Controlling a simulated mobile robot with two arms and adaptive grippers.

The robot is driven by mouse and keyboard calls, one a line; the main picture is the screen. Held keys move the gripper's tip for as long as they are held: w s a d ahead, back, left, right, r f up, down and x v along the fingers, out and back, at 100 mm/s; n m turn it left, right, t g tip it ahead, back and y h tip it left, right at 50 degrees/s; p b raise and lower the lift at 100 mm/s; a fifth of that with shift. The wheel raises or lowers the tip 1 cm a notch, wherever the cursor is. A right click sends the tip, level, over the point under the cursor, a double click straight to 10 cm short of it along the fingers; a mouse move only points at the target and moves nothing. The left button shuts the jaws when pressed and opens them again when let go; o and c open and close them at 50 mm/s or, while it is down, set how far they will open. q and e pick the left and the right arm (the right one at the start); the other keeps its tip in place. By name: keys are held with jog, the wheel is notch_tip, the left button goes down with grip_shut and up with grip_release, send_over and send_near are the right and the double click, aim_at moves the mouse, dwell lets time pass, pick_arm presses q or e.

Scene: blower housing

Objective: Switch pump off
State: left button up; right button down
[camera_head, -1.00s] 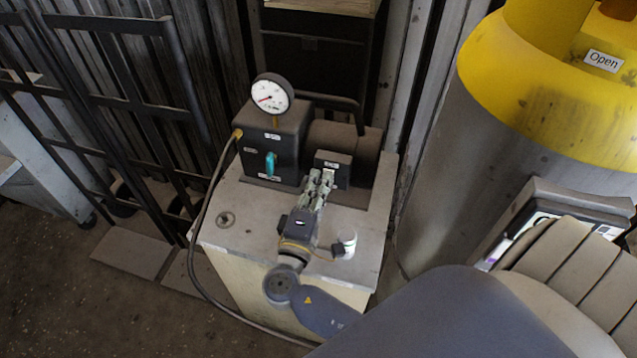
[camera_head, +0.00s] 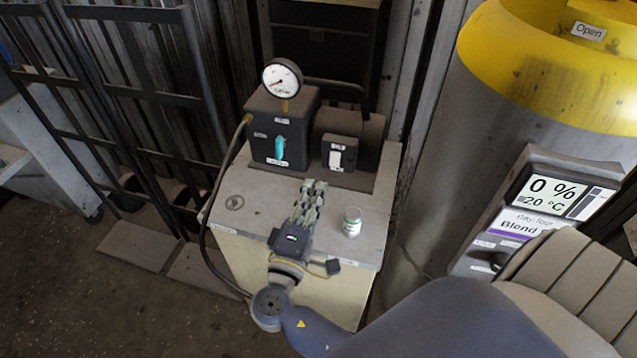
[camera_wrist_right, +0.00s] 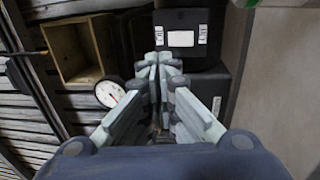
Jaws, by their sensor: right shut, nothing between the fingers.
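The pump (camera_head: 284,120) is a dark unit on a grey-topped cabinet, with a round white gauge (camera_head: 283,77) and a teal handle (camera_head: 280,147) on its front. To its right sits a small dark switch box with a white rocker switch (camera_head: 336,158); I cannot tell its on or off position. My right gripper (camera_head: 314,186) is shut and empty over the cabinet top, in front of the switch box and apart from it. In the right wrist view the shut fingers (camera_wrist_right: 158,62) point toward dark housings, with the gauge (camera_wrist_right: 109,93) at their left. My left gripper is out of view.
A small white can (camera_head: 352,223) stands on the cabinet top (camera_head: 250,205), right of my gripper. A dark hose runs down the cabinet's left side. A large yellow-topped tank (camera_head: 545,75) with a display panel (camera_head: 560,195) stands at right. Black racks stand at left.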

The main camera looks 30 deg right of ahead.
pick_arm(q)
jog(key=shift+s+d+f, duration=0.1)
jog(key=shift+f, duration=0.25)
pick_arm(e)
jog(key=shift+s+a+r, duration=0.15)
jog(key=shift+s+a, duration=0.55)
jog(key=shift+a, duration=0.1)
jog(key=shift+s+a+r, duration=0.15)
jog(key=shift+s+a, duration=0.55)
jog(key=shift+a, duration=0.1)
jog(key=shift+f, duration=0.1)
